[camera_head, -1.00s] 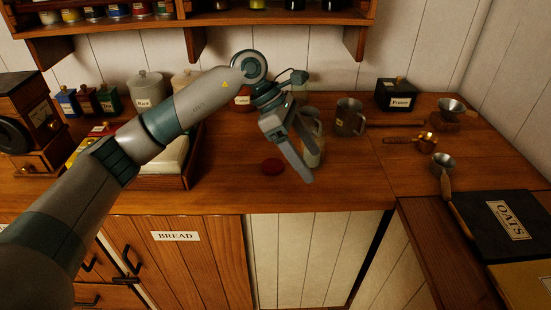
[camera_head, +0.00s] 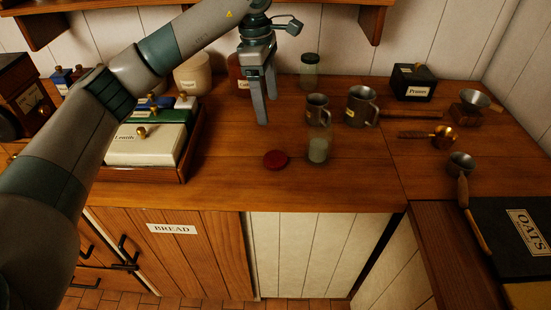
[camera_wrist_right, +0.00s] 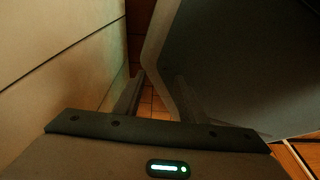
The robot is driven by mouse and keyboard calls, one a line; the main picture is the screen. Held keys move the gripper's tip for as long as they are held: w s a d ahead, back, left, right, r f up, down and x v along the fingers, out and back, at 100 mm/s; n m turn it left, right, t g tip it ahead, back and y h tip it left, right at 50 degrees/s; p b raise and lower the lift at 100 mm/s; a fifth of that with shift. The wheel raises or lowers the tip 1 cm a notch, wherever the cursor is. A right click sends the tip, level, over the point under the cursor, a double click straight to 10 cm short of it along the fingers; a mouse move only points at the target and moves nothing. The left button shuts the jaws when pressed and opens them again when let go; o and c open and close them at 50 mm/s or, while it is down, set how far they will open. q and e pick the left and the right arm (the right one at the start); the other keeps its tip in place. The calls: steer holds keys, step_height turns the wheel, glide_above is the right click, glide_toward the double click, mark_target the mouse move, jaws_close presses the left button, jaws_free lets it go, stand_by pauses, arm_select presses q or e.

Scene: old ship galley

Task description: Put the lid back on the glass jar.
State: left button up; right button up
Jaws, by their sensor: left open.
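The glass jar (camera_head: 318,149) stands upright and uncovered on the wooden counter, with pale contents inside. A round dark red lid (camera_head: 275,159) lies flat on the counter, left of the jar and apart from it. My left gripper (camera_head: 267,110) is open and empty, fingers pointing down, above the counter behind the lid and left of the jar. In the right wrist view my right gripper (camera_wrist_right: 158,84) has its fingers apart with nothing between them, low beside a pale panelled surface, with floor tiles beyond.
Two metal mugs (camera_head: 317,107) (camera_head: 361,106) stand close behind the jar. A lidded glass jar (camera_head: 309,71) is farther back. A tray (camera_head: 188,163) of boxes lies left. The counter front is clear around the lid.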

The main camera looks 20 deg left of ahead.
arm_select(q)
steer(key=f, duration=0.1)
steer(key=p, duration=0.5)
glide_above(275, 158)
steer(key=f, duration=1)
steer(key=shift+a+f, duration=0.1)
steer(key=shift+a, duration=0.25)
steer(key=shift+w+f, duration=0.1)
steer(key=shift+f, duration=0.25)
arm_select(e)
steer(key=shift+g, duration=0.7)
steer(key=s+r, duration=0.1)
steer(key=s+d+r, duration=0.1)
steer(key=s, duration=0.1)
steer(key=s+d+r, duration=0.1)
steer(key=shift+s+d+r, duration=0.1)
steer(key=shift+s+r, duration=0.05)
steer(key=shift+r, duration=0.1)
